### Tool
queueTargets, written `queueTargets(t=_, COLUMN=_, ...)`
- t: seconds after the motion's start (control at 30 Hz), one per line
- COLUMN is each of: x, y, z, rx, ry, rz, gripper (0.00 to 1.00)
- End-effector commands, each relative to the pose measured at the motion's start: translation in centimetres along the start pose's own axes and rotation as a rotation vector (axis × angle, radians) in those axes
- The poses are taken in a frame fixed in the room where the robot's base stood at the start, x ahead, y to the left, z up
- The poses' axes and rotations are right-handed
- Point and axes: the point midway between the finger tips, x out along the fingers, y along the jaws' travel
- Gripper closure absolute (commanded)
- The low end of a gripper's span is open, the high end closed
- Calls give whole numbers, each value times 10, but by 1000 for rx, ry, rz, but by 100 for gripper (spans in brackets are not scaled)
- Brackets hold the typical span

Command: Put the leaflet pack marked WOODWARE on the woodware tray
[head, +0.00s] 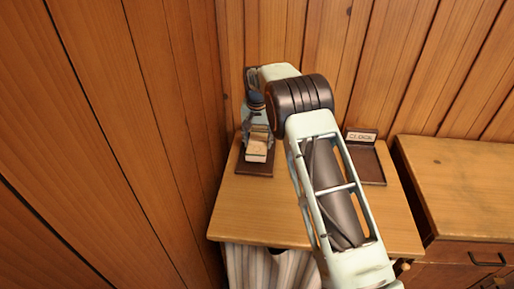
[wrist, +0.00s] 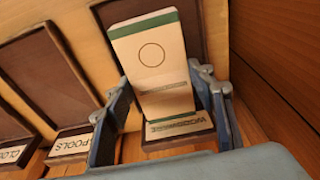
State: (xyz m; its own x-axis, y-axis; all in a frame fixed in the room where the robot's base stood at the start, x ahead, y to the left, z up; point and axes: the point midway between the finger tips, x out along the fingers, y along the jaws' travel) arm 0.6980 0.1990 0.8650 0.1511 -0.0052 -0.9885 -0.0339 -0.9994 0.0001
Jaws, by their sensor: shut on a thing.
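My gripper (wrist: 166,88) is shut on a cream leaflet pack (wrist: 152,52) with a green band at one end, a ring and a blurred printed strip. The pack is between the two blue-grey fingers. The dark woodware tray (wrist: 195,22), with its WOODWARE plate (wrist: 178,125), lies beneath the pack in the wrist view. In the head view the pack (head: 257,148) is over the left tray (head: 255,171), under my gripper (head: 257,128). I cannot tell whether the pack touches the tray.
A spools tray (wrist: 52,70) and a clock tray (wrist: 8,110) lie to the left in the wrist view; the clock tray (head: 370,168) also shows at right in the head view. A wooden wall (head: 175,110) stands close beside the woodware tray. The table front (head: 260,215) is clear.

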Motion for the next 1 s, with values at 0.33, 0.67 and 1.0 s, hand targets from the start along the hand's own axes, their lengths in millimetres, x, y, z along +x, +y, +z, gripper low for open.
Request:
queueTargets(t=0.33, x=35, y=-3, z=4, rx=0, ry=-1, rz=0, gripper=78)
queueTargets(t=0.67, x=40, y=-3, z=5, rx=0, ry=-2, rz=0, gripper=49)
queueTargets(t=1.0, x=38, y=-3, z=4, rx=0, ry=-2, rz=0, gripper=32)
